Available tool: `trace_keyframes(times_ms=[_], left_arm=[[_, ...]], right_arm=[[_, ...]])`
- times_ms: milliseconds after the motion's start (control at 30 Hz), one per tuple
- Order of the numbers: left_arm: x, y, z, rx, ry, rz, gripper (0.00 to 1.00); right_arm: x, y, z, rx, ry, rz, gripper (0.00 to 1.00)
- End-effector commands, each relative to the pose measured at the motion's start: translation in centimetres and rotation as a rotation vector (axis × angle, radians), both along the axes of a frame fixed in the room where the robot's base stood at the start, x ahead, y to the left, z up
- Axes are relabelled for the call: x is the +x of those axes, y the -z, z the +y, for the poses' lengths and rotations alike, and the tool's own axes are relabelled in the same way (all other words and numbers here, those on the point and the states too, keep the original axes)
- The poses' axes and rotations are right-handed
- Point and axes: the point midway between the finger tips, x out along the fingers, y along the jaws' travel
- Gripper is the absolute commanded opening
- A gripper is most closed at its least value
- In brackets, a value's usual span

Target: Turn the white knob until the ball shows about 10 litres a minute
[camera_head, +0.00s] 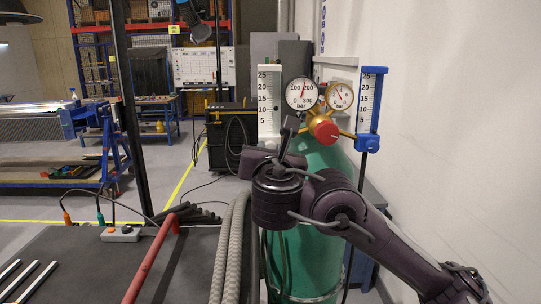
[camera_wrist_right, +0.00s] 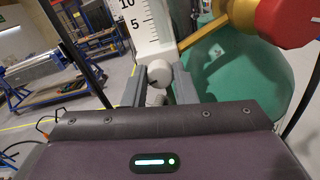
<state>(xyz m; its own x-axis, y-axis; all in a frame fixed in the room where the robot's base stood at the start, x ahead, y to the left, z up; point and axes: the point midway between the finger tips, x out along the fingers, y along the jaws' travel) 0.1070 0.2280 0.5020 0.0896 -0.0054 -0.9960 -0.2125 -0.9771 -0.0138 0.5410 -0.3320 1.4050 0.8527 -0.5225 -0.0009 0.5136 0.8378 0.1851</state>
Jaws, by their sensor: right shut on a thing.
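The white flowmeter (camera_head: 268,105) stands left of the round gauges, with a scale marked 5 to 25. Its lower part also shows in the right wrist view (camera_wrist_right: 148,22). I cannot make out a ball in its tube in either view. The white knob (camera_wrist_right: 159,73) is below the scale in the right wrist view, and my arm hides it in the head view. My right gripper (camera_wrist_right: 157,86) is shut on the white knob, one grey finger on each side. In the head view my right gripper (camera_head: 284,150) is just below the white flowmeter. My left gripper is not in view.
A blue flowmeter (camera_head: 370,100) stands to the right. Between them are two gauges (camera_head: 301,94) (camera_head: 340,96) and a red knob (camera_head: 326,131) on brass fittings. The green cylinder (camera_head: 305,250) stands below. Grey hoses (camera_head: 232,250) and a red bar (camera_head: 150,262) are at the front left.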

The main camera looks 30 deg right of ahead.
Motion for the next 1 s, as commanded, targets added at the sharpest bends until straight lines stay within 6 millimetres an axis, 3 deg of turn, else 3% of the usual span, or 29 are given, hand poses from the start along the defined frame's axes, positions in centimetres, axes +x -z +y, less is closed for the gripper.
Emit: trace_keyframes(times_ms=[133,433,467,600,1000], left_arm=[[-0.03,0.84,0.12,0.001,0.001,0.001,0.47],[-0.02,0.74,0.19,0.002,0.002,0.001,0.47],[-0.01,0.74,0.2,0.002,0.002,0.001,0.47],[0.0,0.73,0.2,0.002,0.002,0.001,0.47],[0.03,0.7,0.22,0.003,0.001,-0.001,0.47]], right_arm=[[0.0,0.21,0.07,0.121,-0.002,-0.074,0.02],[-0.01,0.07,0.05,0.136,-0.001,-0.082,0.02],[-0.01,0.07,0.05,0.136,-0.001,-0.082,0.27],[-0.01,0.06,0.03,0.135,0.0,-0.083,0.46],[-0.75,0.04,0.6,0.137,-0.003,-0.083,0.47]])
